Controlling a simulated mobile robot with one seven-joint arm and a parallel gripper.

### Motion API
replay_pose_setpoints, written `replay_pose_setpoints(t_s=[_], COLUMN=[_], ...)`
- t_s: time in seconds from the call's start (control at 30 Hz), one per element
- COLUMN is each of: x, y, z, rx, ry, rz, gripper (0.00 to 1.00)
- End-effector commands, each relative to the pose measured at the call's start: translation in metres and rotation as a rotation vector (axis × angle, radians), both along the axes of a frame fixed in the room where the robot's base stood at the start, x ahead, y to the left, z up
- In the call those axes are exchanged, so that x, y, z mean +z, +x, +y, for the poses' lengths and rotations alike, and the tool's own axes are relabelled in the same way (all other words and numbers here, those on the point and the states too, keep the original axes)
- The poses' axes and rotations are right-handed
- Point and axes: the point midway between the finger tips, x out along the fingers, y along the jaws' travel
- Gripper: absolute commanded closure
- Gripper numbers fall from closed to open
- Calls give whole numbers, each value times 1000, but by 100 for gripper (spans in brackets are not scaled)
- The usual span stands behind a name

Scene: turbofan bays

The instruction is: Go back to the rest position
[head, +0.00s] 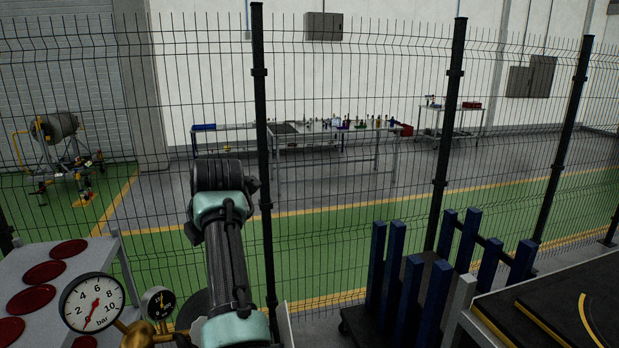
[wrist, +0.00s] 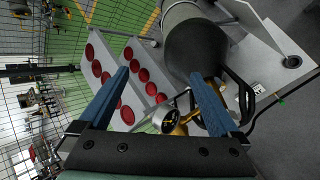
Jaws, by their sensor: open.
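My gripper (wrist: 160,73) shows in the wrist view as two blue fingers spread wide apart, with nothing between them that they touch. My teal and dark arm rises in the lower middle of the head view, in front of the wire fence. The gripper's fingers cannot be made out in the head view. Beyond the fingers, in the wrist view, are a grey sloped panel (wrist: 133,52) with red discs, a dark rounded cylinder (wrist: 195,50) and a round gauge (wrist: 168,119) on a brass fitting.
In the head view, a large pressure gauge (head: 92,302) and a smaller gauge (head: 158,302) stand at the lower left. A fence post (head: 263,150) stands close by my arm. A rack with blue posts (head: 412,285) and a dark bench (head: 560,312) are at right.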

Motion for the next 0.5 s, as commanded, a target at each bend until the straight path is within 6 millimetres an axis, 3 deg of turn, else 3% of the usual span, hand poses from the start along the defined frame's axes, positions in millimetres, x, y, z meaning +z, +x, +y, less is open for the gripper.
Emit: replay_pose_setpoints(t_s=[0.13, 0.27, 0.37, 0.5], x=[21, 53, 79, 117], y=[11, 7, -6, -38], z=[-6, -20, -37, -67], rx=[-231, -404, -510, -611], ry=[254, 517, 741, 1078], rz=[-139, -247, -320, -411], gripper=[2, 2, 2, 2])
